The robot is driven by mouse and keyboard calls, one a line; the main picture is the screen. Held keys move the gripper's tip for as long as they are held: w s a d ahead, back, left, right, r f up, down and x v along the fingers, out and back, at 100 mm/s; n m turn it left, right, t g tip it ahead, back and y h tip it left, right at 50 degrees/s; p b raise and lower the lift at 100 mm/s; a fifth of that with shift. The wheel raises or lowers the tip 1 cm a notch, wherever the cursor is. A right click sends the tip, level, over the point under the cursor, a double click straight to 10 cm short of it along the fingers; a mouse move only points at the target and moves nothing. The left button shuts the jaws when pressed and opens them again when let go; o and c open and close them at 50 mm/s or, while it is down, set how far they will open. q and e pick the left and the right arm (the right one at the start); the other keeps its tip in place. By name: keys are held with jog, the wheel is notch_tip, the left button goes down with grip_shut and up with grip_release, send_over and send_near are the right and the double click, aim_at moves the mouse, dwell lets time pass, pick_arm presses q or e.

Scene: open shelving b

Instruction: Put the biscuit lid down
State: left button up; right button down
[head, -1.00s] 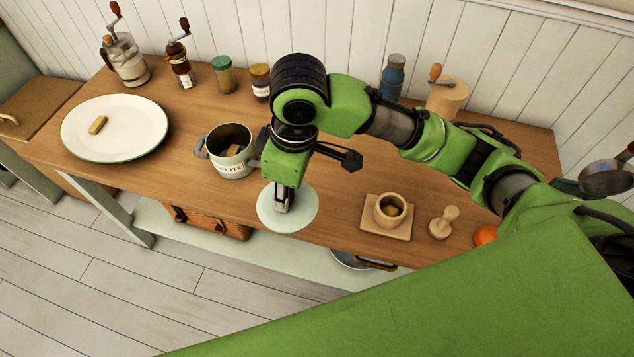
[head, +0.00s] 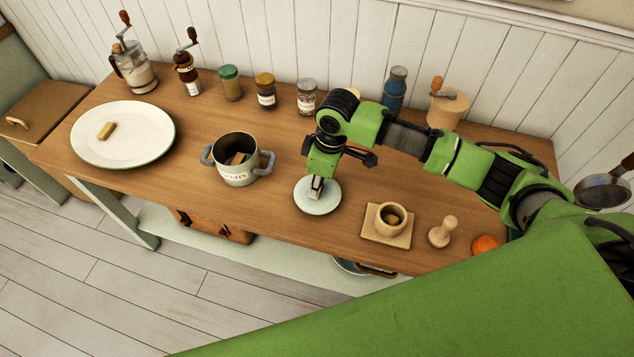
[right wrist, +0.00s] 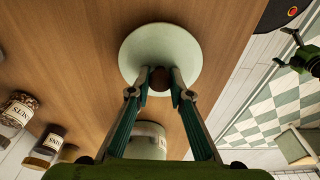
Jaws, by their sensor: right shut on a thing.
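The biscuit lid (head: 327,206) is a pale, round disc at the counter's front, right of the biscuit tin. It also shows in the right wrist view (right wrist: 135,58). My right gripper (head: 316,186) is above it, shut on its dark round knob (right wrist: 158,79). The lid looks level and at or close to the counter top; I cannot tell if it touches. The biscuit tin (head: 238,176) is pale with grey handles. It stands open with biscuits (head: 237,159) inside. My left gripper is not in view.
A plate (head: 150,125) with one biscuit (head: 107,131) lies at the left. A wooden mortar (head: 391,217) on a board and a pestle (head: 442,232) stand right of the lid. Jars (head: 265,90) and grinders (head: 135,70) line the wall. Bare counter (head: 290,160) lies between tin and lid.

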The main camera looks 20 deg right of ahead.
aim_at(324, 193)
jog(key=shift+f, duration=0.4)
jog(key=c, duration=1.8)
grip_release()
jog(key=shift+f, duration=0.15)
jog(key=shift+c, duration=0.2)
notch_tip(324, 193, up, 12)
jog(key=d+b, duration=0.1)
jog(key=shift+s+d, duration=0.2)
jog(key=shift+s, duration=0.25)
jog(key=shift+s, duration=0.1)
